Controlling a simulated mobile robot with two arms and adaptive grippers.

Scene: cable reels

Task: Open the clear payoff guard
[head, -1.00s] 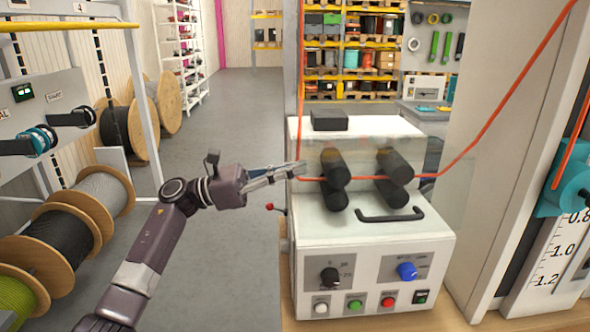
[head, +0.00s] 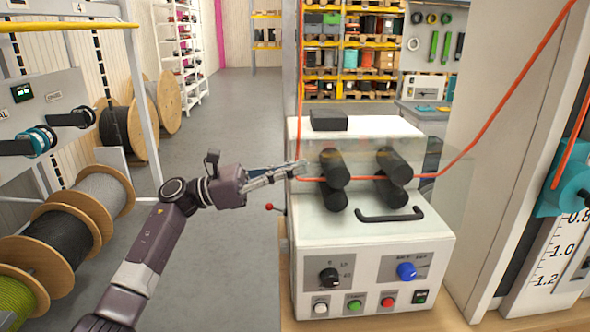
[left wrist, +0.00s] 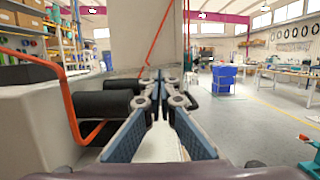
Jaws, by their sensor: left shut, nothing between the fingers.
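The clear payoff guard (head: 452,195) is a faint see-through panel in front of the black rollers (head: 393,165) on a white machine. Its outline is hard to make out, and it looks lowered over the rollers. A black bar handle (head: 390,216) sits low on the front, below the rollers. My left gripper (head: 303,169) is shut and empty at the left end of the rollers, by the orange cable; I cannot tell whether it touches the guard. In the left wrist view its closed fingers (left wrist: 165,78) point ahead, with rollers (left wrist: 104,103) to their left. My right gripper is out of view.
The orange cable (head: 499,98) runs through the rollers and up to the right. Knobs and buttons (head: 354,305) line the machine's front. A pale column (head: 500,150) stands close on the right. Cable reels (head: 65,230) stand at the left, with open floor (head: 225,130) behind my arm.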

